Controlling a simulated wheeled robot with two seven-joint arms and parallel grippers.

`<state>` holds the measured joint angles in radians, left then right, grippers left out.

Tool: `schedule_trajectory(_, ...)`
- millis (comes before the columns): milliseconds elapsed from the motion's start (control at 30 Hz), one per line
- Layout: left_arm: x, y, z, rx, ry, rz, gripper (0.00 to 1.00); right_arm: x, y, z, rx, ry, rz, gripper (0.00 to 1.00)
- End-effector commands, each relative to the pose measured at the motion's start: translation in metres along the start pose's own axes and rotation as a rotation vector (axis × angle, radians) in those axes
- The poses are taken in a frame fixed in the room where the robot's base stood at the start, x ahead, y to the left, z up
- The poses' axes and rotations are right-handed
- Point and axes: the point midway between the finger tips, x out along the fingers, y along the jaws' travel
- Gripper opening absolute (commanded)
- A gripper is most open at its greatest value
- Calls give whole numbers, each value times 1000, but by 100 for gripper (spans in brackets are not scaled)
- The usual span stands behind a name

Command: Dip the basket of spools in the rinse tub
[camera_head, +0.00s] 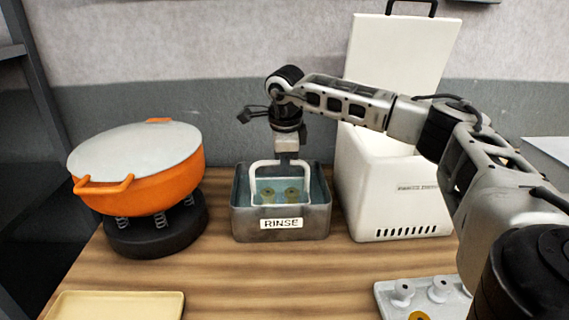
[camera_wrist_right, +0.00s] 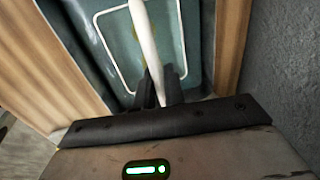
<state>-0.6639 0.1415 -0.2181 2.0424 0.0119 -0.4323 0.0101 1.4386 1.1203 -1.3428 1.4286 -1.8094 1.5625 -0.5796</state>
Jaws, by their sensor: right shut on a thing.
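The rinse tub (camera_head: 238,224), a grey container with a RINSE label and bluish water inside, stands mid-table. My right gripper (camera_head: 289,158) is above it, shut on the white handle of the basket (camera_head: 252,180). The handle also shows between the fingers (camera_wrist_right: 158,90) in the right wrist view. The basket's pale rim (camera_wrist_right: 100,32) lies inside the tub's outline there. My left gripper is out of view.
An orange bowl with a grey lid (camera_head: 137,152) stands on a black sprung base (camera_head: 150,238) at left. A white box (camera_head: 385,205) with its lid raised stands close right of the tub. A cream tray (camera_head: 75,305) and a spool tray (camera_head: 385,291) are in front. The table between them is clear.

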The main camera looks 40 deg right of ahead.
Motion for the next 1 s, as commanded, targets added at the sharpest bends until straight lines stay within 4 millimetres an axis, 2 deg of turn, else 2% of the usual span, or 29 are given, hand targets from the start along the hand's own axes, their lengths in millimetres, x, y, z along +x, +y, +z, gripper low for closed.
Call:
schedule_trajectory(33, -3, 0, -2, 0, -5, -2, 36, -7, -2, 0, 0, -1, -1, 0)
schedule_trajectory(667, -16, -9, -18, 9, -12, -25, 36, -51, -10, 0, 0, -1, -1, 0)
schedule_trajectory(1000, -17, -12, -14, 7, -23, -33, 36, -71, -15, 0, 1, -2, -2, 0)
